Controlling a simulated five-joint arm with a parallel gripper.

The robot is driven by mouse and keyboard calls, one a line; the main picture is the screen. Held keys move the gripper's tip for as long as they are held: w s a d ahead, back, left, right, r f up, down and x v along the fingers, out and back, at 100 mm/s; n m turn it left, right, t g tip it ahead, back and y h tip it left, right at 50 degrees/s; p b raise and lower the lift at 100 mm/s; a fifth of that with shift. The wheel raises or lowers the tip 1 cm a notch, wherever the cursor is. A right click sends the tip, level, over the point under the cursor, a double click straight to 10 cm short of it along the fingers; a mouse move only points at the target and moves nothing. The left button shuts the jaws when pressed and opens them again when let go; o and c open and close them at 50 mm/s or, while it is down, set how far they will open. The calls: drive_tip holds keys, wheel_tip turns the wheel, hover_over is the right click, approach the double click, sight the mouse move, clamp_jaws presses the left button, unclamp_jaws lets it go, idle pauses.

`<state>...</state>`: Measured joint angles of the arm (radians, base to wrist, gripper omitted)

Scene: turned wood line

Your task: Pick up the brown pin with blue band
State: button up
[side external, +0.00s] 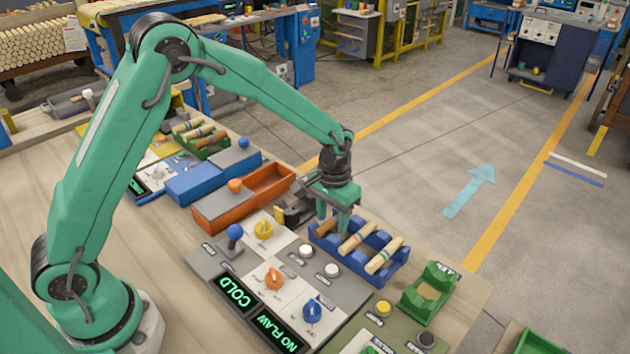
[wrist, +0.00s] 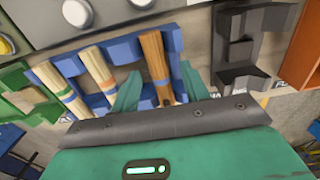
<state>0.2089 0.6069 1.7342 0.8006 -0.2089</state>
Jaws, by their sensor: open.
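A brown pin (wrist: 153,55) lies in the right slot of the blue rack (wrist: 125,50) in the wrist view; I cannot make out a blue band on it. It also shows in the side view (side external: 326,228), partly hidden by my gripper. My gripper (side external: 333,222) is open and points down over the rack, with its fingers (wrist: 160,90) on either side of the brown pin, apart from it as far as I can see. Two paler pins lie beside it: one with an orange band (wrist: 97,68) in the middle slot, one with coloured bands (wrist: 62,92) on the left.
A black fixture (side external: 293,212) stands close to my gripper, with an orange bin (side external: 265,184) behind it. A green cradle (side external: 430,292) sits right of the rack. Panels with knobs and the COLD and NO FLAW displays (side external: 236,292) lie in front.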

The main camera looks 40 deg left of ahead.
sight(333, 224)
clamp_jaws()
drive_tip(key=shift+r, duration=0.75)
drive_tip(key=r, duration=0.3)
drive_tip(key=shift+s+d+r, duration=0.1)
drive_tip(key=shift+s+d, duration=0.25)
drive_tip(key=shift+d, duration=0.05)
drive_tip(key=s+d+r, duration=0.6)
drive_tip(key=s+d, duration=0.1)
drive_tip(key=shift+s+d+r, duration=0.15)
drive_tip(key=shift+d, duration=0.25)
drive_tip(key=shift+a, duration=0.1)
